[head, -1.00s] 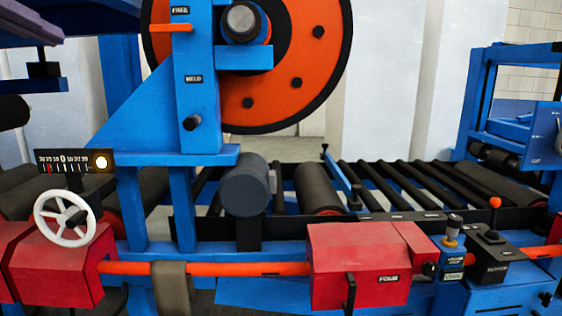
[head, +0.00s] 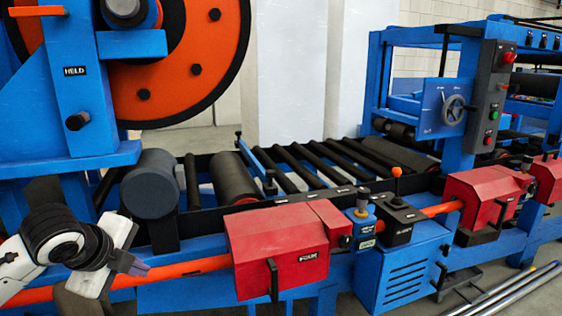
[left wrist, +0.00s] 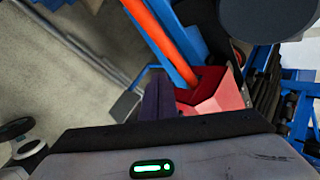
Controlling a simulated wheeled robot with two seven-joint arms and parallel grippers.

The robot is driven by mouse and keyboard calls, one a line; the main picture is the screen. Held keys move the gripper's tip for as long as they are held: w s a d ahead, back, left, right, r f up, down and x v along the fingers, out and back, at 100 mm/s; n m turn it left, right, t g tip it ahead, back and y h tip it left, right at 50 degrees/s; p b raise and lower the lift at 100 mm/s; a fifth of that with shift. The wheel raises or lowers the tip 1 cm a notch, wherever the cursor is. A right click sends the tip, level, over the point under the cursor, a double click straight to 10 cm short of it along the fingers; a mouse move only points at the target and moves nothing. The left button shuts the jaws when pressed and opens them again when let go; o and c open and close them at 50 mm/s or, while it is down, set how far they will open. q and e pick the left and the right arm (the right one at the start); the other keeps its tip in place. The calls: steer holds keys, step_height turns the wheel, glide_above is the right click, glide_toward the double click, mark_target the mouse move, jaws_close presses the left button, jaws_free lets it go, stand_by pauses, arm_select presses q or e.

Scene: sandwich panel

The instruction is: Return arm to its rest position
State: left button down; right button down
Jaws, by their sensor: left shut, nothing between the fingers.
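My left arm comes in at the lower left of the head view, with the left gripper (head: 138,268) in front of the orange rail (head: 190,270). The gripper's dark fingers are shut and hold nothing. In the left wrist view the shut fingers (left wrist: 158,100) point toward the red box (left wrist: 213,88), which lies beyond them. In the head view that red box, labelled FOAM (head: 285,250), stands to the right of the gripper, with a gap between them. My right gripper is not in view.
A dark roller (head: 150,185) is behind the gripper. The black roller bed (head: 310,170) runs to the back. A blue cabinet (head: 405,270), a black lever box (head: 398,215) and another red box (head: 480,200) are to the right. Metal pipes (head: 510,300) lie on the floor at lower right.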

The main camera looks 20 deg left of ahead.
arm_select(q)
steer(key=s+d+f+n+g+h, duration=0.1)
steer(key=s+d+f+n, duration=0.35)
steer(key=d+f, duration=0.5)
steer(key=s+d+f+n+g, duration=0.1)
steer(key=s+d+f+n, duration=0.25)
steer(key=s, duration=0.25)
steer(key=s+d+f+n+g+h, duration=0.1)
steer(key=s+d+f+n, duration=0.3)
steer(key=s, duration=0.3)
steer(key=s+d+f+n+g, duration=0.1)
steer(key=s+d+f+n, duration=0.1)
steer(key=s+f+n, duration=0.3)
steer(key=w+d+f+t+h, duration=0.1)
steer(key=d+f+t, duration=0.1)
steer(key=f, duration=0.3)
steer(key=w+d+f+m+t+h, duration=0.1)
steer(key=w+d+f+t, duration=0.1)
steer(key=f, duration=0.4)
steer(key=shift+w+d+f+t, duration=0.3)
steer(key=shift+d+t, duration=0.2)
steer(key=shift+d, duration=0.4)
steer(key=shift+r, duration=0.1)
